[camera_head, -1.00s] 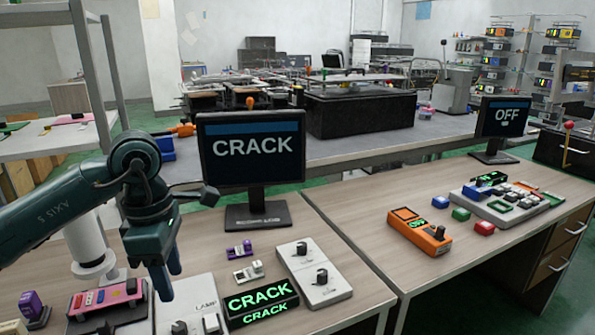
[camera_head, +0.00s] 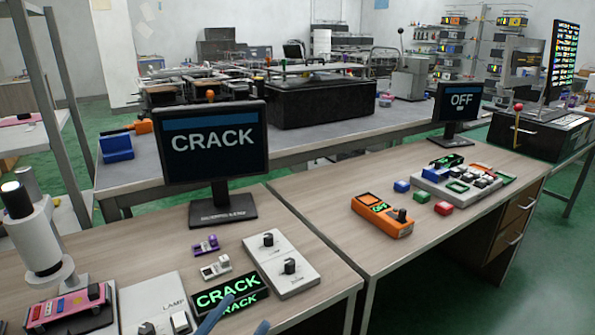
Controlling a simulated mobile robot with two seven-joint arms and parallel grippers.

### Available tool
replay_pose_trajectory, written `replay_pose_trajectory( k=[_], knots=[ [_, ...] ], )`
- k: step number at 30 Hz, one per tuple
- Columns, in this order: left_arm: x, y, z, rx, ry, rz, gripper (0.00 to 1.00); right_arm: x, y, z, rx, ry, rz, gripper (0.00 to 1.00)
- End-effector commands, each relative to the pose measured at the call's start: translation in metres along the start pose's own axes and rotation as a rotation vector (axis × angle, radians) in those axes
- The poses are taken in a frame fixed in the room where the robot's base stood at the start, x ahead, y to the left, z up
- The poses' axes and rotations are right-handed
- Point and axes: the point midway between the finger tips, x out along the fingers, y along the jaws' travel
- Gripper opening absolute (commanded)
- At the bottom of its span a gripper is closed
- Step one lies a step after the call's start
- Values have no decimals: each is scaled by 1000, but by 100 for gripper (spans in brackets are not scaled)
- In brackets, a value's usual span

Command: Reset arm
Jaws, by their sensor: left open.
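Only the two blue fingertips of my left gripper (camera_head: 238,318) show, at the bottom edge in the head view. They are apart with nothing between them. They are in front of the black display box (camera_head: 228,292) with green CRACK lettering and overlap its lower part in the picture; I cannot tell the gap. The rest of my left arm is out of the picture. My right gripper is not in view.
On the left desk are a white knob panel (camera_head: 281,262), a LAMP panel (camera_head: 150,300), a pink box (camera_head: 68,309), a white microscope-like device (camera_head: 40,235) and a CRACK monitor (camera_head: 213,145). An orange device (camera_head: 382,216) sits on the right desk, whose front is clear.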

Motion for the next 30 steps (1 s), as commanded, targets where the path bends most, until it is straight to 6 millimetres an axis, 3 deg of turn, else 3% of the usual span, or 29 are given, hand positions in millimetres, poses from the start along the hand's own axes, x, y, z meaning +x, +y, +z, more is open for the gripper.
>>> replay_pose_trajectory(
  k=[3,6,16,18,30],
  knots=[
    [-35,6,37,-203,-247,-57,44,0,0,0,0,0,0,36],
    [-62,14,59,-334,-409,-89,44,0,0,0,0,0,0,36],
    [-154,50,94,-680,-830,-163,44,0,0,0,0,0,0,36],
    [-143,42,86,-664,-832,-151,44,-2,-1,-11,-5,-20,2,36],
    [-130,32,72,-640,-961,-101,44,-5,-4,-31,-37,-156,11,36]
  ],
)
